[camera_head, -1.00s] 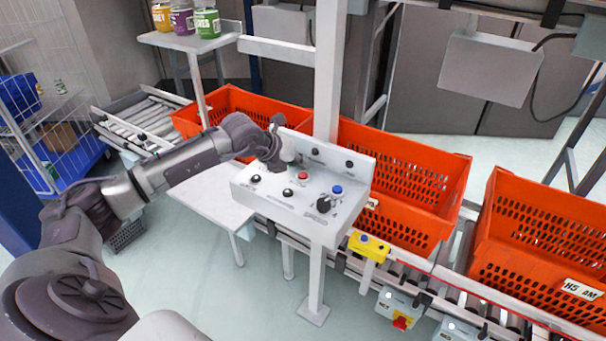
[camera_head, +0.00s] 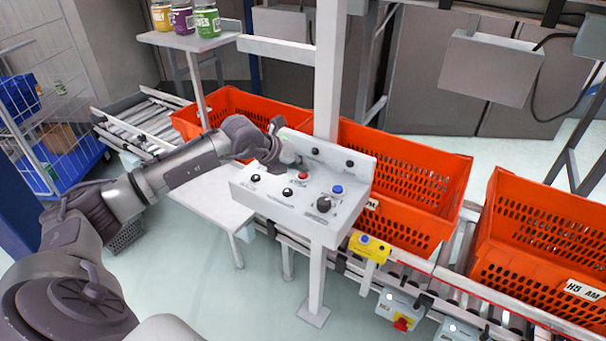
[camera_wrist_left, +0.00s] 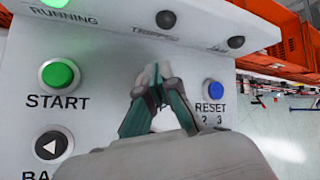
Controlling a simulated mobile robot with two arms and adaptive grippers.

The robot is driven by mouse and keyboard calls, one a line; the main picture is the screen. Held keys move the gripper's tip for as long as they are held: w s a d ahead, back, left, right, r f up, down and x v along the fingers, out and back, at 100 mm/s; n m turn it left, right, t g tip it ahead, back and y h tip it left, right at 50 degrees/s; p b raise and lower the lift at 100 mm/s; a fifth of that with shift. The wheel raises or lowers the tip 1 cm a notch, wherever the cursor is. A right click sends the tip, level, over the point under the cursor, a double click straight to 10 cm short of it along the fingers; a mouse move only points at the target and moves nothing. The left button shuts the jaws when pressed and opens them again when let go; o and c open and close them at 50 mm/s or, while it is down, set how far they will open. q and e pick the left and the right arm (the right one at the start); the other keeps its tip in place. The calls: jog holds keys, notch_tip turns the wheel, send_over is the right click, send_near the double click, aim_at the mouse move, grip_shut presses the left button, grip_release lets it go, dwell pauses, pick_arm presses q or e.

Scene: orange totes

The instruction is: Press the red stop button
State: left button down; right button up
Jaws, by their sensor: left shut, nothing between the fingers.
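The red stop button (camera_head: 303,175) is on the white control panel (camera_head: 262,200) in the head view. My left gripper (camera_head: 296,163) reaches over the panel from the left, its tips just behind and beside the red button; I cannot tell whether they touch it. In the left wrist view my left gripper (camera_wrist_left: 155,72) is shut and empty in front of the panel face. There it covers the place between the green START button (camera_wrist_left: 57,76) and the blue RESET button (camera_wrist_left: 215,90), and the red button is hidden. My right gripper is not in view.
The panel also carries a black knob (camera_head: 323,204) and a blue button (camera_head: 338,189) close by. Orange totes (camera_head: 405,175) stand behind and to the right on roller conveyors. A yellow button box (camera_head: 369,247) is below right. A white post (camera_head: 328,80) rises behind the panel.

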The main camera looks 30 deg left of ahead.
aim_at(302, 175)
pick_arm(q)
jog(key=shift+f+b, duration=0.45)
jog(key=shift+f, duration=0.05)
jog(key=shift+r, duration=0.15)
dwell(0.5)
jog(key=shift+r+p, duration=0.45)
jog(key=shift+r, duration=0.35)
jog(key=shift+r+p, duration=1.4)
jog(key=shift+r, duration=1.1)
jog(key=shift+d, duration=0.1)
